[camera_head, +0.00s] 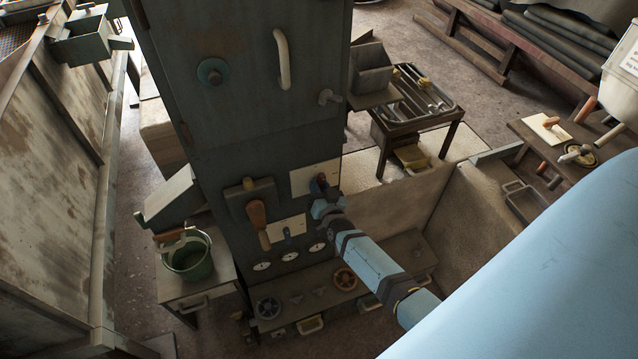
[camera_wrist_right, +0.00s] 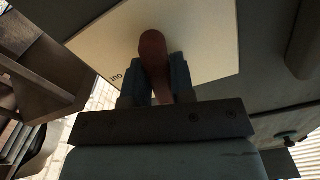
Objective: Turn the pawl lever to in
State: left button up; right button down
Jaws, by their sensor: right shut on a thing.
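The pawl lever (camera_wrist_right: 154,55) is a red-brown rounded handle on a cream plate (camera_wrist_right: 205,45). Lettering that reads "OUT" stands on the plate beside the lever. My right gripper (camera_wrist_right: 159,82) is shut on the lever, with one blue finger on each side of it. In the head view the right gripper (camera_head: 322,190) reaches the cream plate (camera_head: 303,181) on the front of the dark cabinet, and the lever is mostly hidden by it. An "in" marking cannot be made out. My left gripper is out of view.
The dark cabinet (camera_head: 240,125) also carries a brown-handled lever (camera_head: 257,222) and several white gauges (camera_head: 290,256) left of and below my right gripper. A low bench (camera_head: 375,262) with handwheels lies below. A green bucket (camera_head: 187,255) stands at left.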

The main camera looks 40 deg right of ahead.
jog(key=shift+n+p, duration=0.3)
jog(key=shift+n, duration=1.3)
jog(key=c, duration=1)
grip_release()
jog(key=shift+s, duration=0.1)
jog(key=b+v, duration=0.1)
jog(key=v, duration=1.2)
jog(key=shift+s+a, duration=0.15)
jog(key=shift+s, duration=0.15)
